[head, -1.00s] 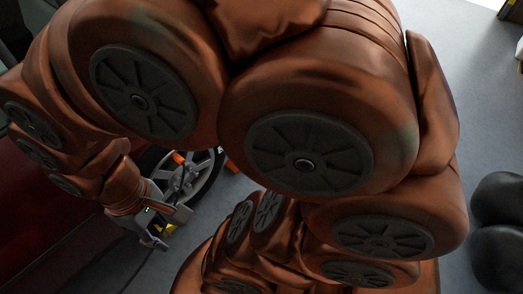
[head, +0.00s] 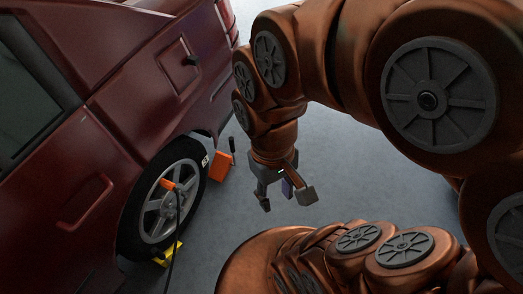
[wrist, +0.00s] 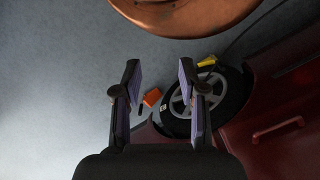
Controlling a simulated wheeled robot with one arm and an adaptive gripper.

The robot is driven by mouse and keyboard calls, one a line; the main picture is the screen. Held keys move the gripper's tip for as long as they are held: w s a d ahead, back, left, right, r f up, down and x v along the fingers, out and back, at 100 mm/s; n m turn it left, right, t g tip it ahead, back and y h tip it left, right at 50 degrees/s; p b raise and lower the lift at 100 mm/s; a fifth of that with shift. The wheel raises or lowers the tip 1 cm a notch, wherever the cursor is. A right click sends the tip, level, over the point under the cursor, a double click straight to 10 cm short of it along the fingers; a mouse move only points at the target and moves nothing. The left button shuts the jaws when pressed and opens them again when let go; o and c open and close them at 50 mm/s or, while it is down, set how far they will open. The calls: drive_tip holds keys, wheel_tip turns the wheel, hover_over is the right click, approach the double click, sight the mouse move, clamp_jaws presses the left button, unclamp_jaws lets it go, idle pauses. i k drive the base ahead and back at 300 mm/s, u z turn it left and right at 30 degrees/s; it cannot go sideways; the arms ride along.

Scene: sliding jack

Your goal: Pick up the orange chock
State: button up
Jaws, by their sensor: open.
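The orange chock (head: 221,167) sits on the floor against the far side of the car's wheel (head: 160,204) in the head view. In the wrist view the orange chock (wrist: 152,97) shows between my fingers, some way beyond them, with the wheel (wrist: 212,100) to its right. My gripper (head: 286,198) is open and empty, pointing down to the right of the chock in the head view. Its two fingers also show apart in the wrist view (wrist: 159,74). Nothing touches the fingers.
A yellow chock (head: 169,254) lies at the wheel's near side. An orange-ended tool with a dark cable (head: 174,188) is at the wheel hub. The dark red car (head: 125,85) fills the left. Grey floor (head: 340,160) is clear around my gripper.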

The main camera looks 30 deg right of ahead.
sight(221, 163)
drive_tip(key=z, duration=1.75)
drive_tip(key=i, duration=1.45)
drive_tip(key=u, duration=3)
